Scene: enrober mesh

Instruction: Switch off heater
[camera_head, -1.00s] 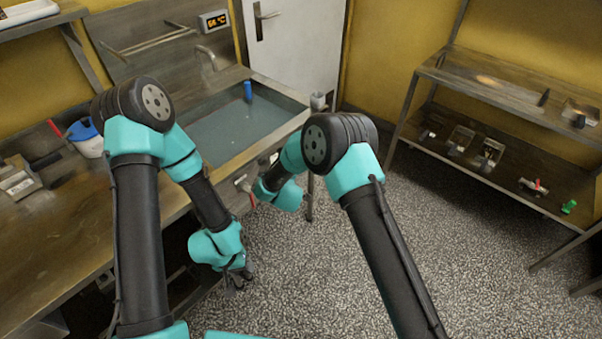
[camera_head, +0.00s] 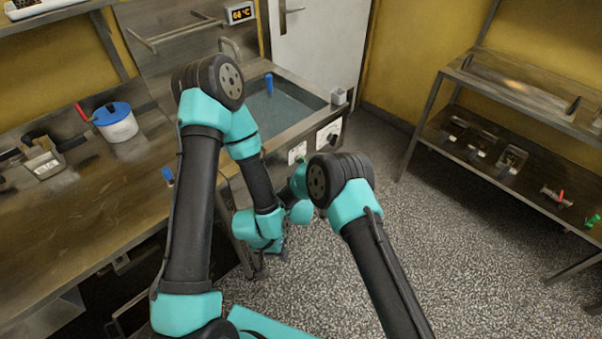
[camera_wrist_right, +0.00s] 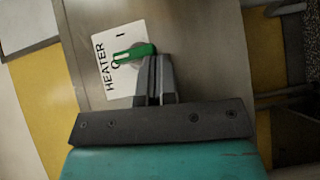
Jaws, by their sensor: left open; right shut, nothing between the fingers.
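The heater switch has a green lever (camera_wrist_right: 135,52), seen in the right wrist view, on a white plate (camera_wrist_right: 122,75) marked HEATER, O and I. The lever's free end lies beside the O, away from the I. My right gripper (camera_wrist_right: 157,60) is shut and empty, its tips at the lever's other end; I cannot tell whether they touch. In the head view my right wrist hangs in front of the tank's front panel, and its fingers are hidden. My left gripper (camera_head: 256,264) is open, low in front of the bench, away from the panel.
The water tank (camera_head: 322,101) has a dial (camera_head: 328,135) on its front and a temperature display (camera_head: 240,13) above it. A blue-lidded pot (camera_head: 116,124) stands on the steel bench (camera_head: 70,230). A shelf rack (camera_head: 500,85) stands at the right. The speckled floor between is clear.

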